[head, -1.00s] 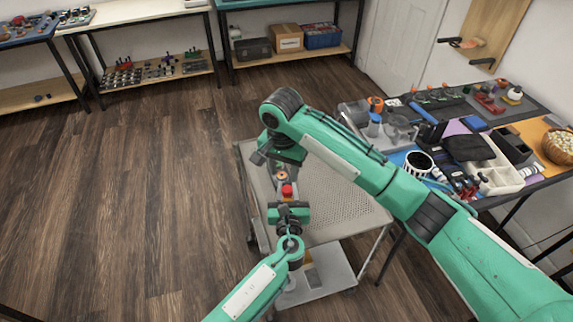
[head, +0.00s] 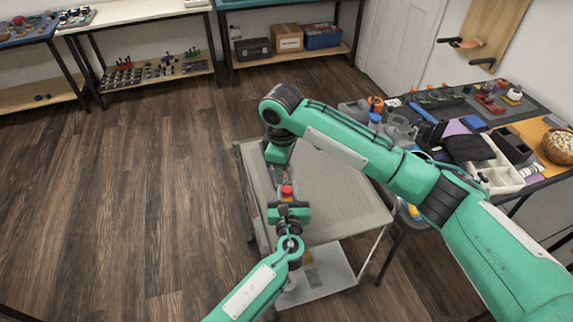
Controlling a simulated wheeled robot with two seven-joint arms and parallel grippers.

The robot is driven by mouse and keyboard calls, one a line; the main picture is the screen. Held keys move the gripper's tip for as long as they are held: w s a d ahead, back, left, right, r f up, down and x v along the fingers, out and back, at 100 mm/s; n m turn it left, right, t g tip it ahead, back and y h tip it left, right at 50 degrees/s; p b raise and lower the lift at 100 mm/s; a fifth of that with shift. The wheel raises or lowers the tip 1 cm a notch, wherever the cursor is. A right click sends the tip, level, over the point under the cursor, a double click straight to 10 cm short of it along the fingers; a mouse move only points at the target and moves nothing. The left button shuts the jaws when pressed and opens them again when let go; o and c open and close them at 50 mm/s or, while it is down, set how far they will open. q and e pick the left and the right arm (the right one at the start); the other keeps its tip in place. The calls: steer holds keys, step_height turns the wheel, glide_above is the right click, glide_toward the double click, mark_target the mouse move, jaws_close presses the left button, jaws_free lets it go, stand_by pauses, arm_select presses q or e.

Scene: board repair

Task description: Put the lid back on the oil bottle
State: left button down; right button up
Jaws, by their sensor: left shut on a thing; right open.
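My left gripper (head: 288,200) reaches over the perforated cart from below. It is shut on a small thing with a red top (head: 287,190). This looks like part of the oil bottle, but it is too small to tell bottle from lid. My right gripper (head: 281,172) is open and points down just above and behind the red top, close to it. Its own wrist hides its fingertips and what lies beneath them. I cannot tell whether it touches anything.
The grey perforated cart top (head: 335,195) is clear on its right side. A lower shelf (head: 325,278) shows below. A cluttered workbench with a white divided tray (head: 500,178) stands at the right, partly behind my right arm. Open wooden floor lies left.

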mark_target(287, 189)
steer(key=n, duration=0.5)
steer(key=shift+d+r, duration=0.1)
steer(key=n, duration=0.4)
steer(key=shift+d+r+n, duration=0.1)
steer(key=shift+n, duration=0.3)
steer(key=n, duration=0.4)
steer(key=shift+r+n, duration=0.1)
steer(key=shift+n, duration=0.3)
steer(key=n, duration=0.5)
steer(key=shift+s+d+n, duration=0.1)
steer(key=shift+d+n, duration=0.1)
steer(key=shift+n, duration=0.1)
steer(key=shift+f, duration=3.95)
